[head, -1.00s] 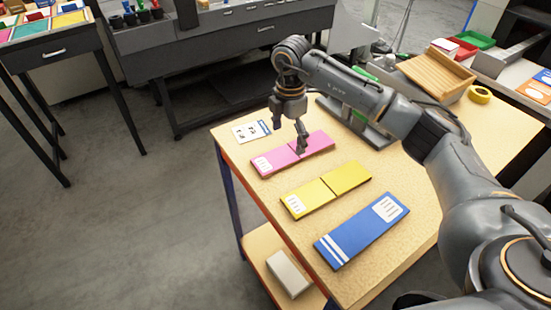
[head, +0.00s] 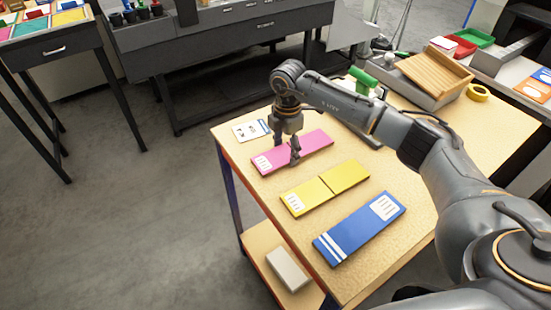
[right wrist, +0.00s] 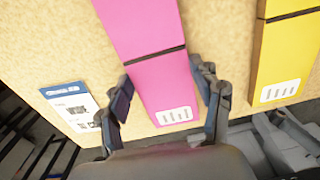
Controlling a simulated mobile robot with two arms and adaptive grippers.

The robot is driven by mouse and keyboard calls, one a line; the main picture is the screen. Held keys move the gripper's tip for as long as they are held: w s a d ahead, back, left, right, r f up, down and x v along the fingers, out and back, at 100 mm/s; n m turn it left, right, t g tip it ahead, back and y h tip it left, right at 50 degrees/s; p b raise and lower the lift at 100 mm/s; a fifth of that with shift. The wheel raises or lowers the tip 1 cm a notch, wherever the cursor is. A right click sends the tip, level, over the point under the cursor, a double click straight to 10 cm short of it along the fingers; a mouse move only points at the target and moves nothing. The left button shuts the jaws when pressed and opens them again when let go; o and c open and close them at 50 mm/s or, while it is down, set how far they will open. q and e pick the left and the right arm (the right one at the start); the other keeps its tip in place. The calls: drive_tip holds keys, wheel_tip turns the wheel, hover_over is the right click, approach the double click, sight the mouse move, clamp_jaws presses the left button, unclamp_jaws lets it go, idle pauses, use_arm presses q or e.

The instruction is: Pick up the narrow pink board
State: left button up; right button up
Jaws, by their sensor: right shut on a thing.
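The narrow pink board (head: 313,142) lies flat on the wooden worktable, with a dark band across it and a white label at its left end. My right gripper (head: 286,157) is down at the left half of the board and shut on it. In the right wrist view, the two fingers of my right gripper (right wrist: 163,77) sit on either long side of the pink board (right wrist: 145,25), close to the dark band and the label. The board still seems to rest on the table. My left gripper is out of view.
A yellow board (head: 350,175) and a wider blue board (head: 362,228) lie nearer on the worktable (head: 430,185). A white printed card (head: 250,130) lies by the left edge.

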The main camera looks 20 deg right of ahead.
drive_tip(key=shift+r+b, duration=0.45)
drive_tip(key=shift+r, duration=0.1)
drive_tip(key=s+a+r+b, duration=0.2)
drive_tip(key=s+r+b, duration=0.1)
drive_tip(key=s+r, duration=0.8)
drive_tip(key=s, duration=0.3)
drive_tip(key=shift+a+r+b, duration=0.3)
drive_tip(key=shift+r+b, duration=0.1)
